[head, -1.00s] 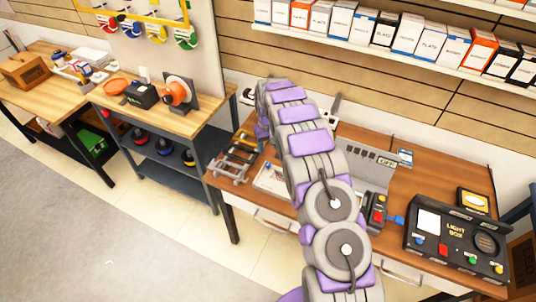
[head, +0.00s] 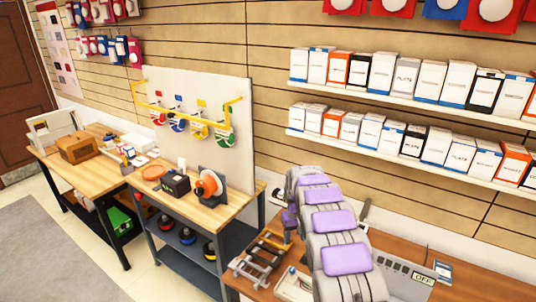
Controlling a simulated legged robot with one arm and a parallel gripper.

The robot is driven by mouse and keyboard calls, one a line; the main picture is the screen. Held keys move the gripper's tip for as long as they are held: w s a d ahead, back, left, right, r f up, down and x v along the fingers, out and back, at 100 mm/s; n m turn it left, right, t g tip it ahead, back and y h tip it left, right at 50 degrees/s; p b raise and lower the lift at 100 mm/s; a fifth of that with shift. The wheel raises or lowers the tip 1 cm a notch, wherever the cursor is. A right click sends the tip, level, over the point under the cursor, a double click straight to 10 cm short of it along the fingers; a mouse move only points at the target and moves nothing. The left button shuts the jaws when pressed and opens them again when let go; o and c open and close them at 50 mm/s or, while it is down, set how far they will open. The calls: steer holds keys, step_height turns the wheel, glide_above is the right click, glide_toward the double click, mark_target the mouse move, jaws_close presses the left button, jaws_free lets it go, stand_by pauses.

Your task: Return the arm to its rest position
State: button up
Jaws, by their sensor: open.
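My arm (head: 335,225), grey with purple pads, rises from the bottom edge in the head view and reaches over the workbench (head: 385,250) at the right. Its far end bends down at the left near the wall. I cannot make out my gripper; the far end of the arm is hidden behind the nearer links. I see nothing held.
A metal frame (head: 262,258) and an OFF-labelled grey unit (head: 405,280) are on the workbench around the arm. Shelves of boxes (head: 410,75) hang on the wall to the right. A wooden-topped bench (head: 215,205) stands at the left; open floor (head: 60,250) lies at lower left.

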steer(key=s+r+m+b, duration=0.1)
steer(key=s+r+b, duration=0.1)
steer(key=s+r, duration=0.7)
steer(key=s+r+b, duration=0.1)
steer(key=s+r, duration=0.4)
steer(key=s, duration=0.8)
steer(key=s+f+m+g+b, duration=0.1)
steer(key=s+b, duration=0.2)
steer(key=s, duration=2.8)
steer(key=shift+a+f+g, duration=0.3)
steer(key=shift+f+g, duration=0.05)
steer(key=shift+g, duration=0.05)
